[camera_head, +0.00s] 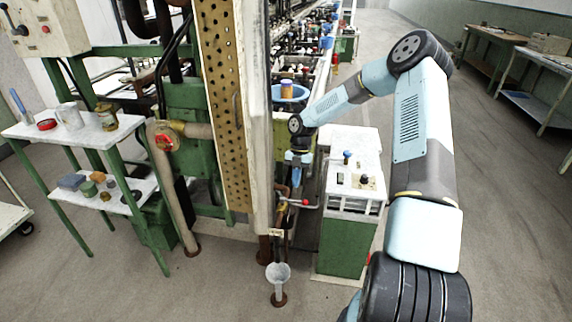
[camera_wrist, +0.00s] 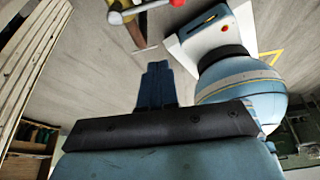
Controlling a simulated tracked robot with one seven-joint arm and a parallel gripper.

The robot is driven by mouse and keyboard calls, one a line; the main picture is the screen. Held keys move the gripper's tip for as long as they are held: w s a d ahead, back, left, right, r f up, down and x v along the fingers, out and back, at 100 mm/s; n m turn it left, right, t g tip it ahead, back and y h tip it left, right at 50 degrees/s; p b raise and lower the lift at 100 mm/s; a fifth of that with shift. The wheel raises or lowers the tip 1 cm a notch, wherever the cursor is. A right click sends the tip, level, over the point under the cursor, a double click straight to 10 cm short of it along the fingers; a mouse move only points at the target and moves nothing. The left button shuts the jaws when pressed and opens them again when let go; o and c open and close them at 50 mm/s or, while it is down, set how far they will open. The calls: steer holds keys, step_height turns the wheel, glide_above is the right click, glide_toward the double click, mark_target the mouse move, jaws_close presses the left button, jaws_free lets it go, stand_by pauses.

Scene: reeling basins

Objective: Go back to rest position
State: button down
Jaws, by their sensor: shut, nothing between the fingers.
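My gripper (camera_wrist: 157,68) shows in the wrist view as dark blue fingers close together, shut and with nothing between them. In the head view my light blue and grey arm reaches up from the lower right and bends left. Its wrist hangs beside the perforated tan panel, with the gripper (camera_head: 296,181) low, left of the white-topped green cabinet (camera_head: 343,246). The fingertips are small and hard to make out there.
A lever with a red knob (camera_head: 305,202) is close below the gripper; the red knob (camera_wrist: 177,3) also shows in the wrist view. A shelf table (camera_head: 75,133) stands left. Open floor (camera_head: 510,210) lies right.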

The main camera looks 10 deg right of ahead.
steer(key=s+r+m+t+h, duration=0.1)
steer(key=s+r+m, duration=0.4)
steer(key=r, duration=0.5)
steer(key=s+d+r+m+t+h, duration=0.15)
steer(key=s+r+m, duration=0.35)
steer(key=r, duration=0.5)
steer(key=s+r+m+t+h, duration=0.2)
steer(key=s+r+m, duration=0.35)
steer(key=r, duration=0.45)
steer(key=s+r+m+t, duration=0.1)
steer(key=s+r+m, duration=0.3)
steer(key=s, duration=0.3)
steer(key=s+r+m+t+y, duration=0.1)
steer(key=s+r+m+t, duration=0.1)
steer(key=s+r+m, duration=0.2)
steer(key=s+r+m+t+y, duration=0.1)
steer(key=s+r+m+t, duration=0.1)
steer(key=s+m, duration=0.5)
steer(key=s+r, duration=0.1)
steer(key=s, duration=0.3)
steer(key=shift+r, duration=0.4)
